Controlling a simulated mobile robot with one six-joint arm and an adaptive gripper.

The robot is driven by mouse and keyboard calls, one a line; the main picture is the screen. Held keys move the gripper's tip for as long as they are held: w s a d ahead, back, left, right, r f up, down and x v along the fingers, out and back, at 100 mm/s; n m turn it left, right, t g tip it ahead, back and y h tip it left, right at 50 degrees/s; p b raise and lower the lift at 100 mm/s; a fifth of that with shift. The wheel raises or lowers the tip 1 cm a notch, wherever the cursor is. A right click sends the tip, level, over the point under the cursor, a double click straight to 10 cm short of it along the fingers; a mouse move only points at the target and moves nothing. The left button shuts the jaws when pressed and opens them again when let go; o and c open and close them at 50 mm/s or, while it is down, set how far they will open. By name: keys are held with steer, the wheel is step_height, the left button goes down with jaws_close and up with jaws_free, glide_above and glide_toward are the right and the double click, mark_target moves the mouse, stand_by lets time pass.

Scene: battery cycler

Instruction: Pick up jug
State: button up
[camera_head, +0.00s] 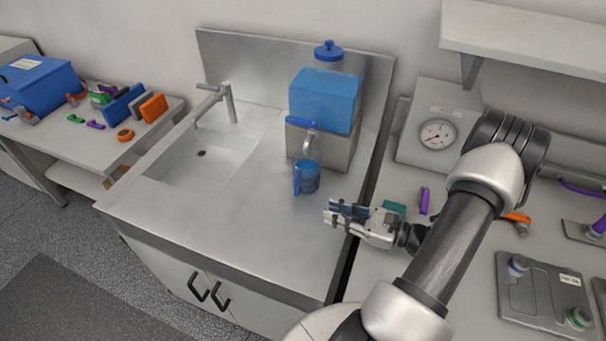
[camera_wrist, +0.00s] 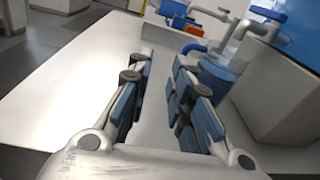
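The blue jug (camera_head: 310,178) stands upright on the steel counter, under the tap of the blue-and-grey dispenser. Its handle (camera_head: 297,181) faces left in the head view. In the wrist view the jug (camera_wrist: 215,78) is partly hidden behind the right-hand finger. My gripper (camera_head: 334,216) is to the right of the jug and nearer the front in the head view, apart from it. In the wrist view my gripper (camera_wrist: 160,85) has its two blue-padded fingers apart with nothing between them.
The dispenser (camera_head: 322,103) stands close behind the jug, its tap (camera_head: 311,140) just above. A sink (camera_head: 195,160) with a faucet (camera_head: 229,102) lies to the left. The steel counter (camera_head: 230,215) in front is clear. A gauge box (camera_head: 437,133) stands at the right.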

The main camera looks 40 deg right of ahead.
steer(key=shift+s+d+f+m+t+h, duration=0.4)
steer(key=shift+d+f+m+h, duration=0.15)
steer(key=shift+d+f, duration=0.1)
steer(key=shift+s+d+f+m+t+h, duration=0.35)
steer(key=shift+d+f+m+h, duration=0.1)
steer(key=shift+d+f+m, duration=0.15)
steer(key=shift+w+d+f, duration=0.1)
steer(key=shift+f, duration=0.05)
steer(key=b, duration=0.2)
glide_toward(297, 191)
steer(key=x, duration=0.5)
steer(key=b+x, duration=0.1)
steer(key=x, duration=0.4)
steer(key=shift+w+b, duration=0.3)
steer(key=shift+b, duration=0.05)
steer(key=shift+m+h, duration=0.25)
steer(key=shift+h, duration=0.05)
jaws_close()
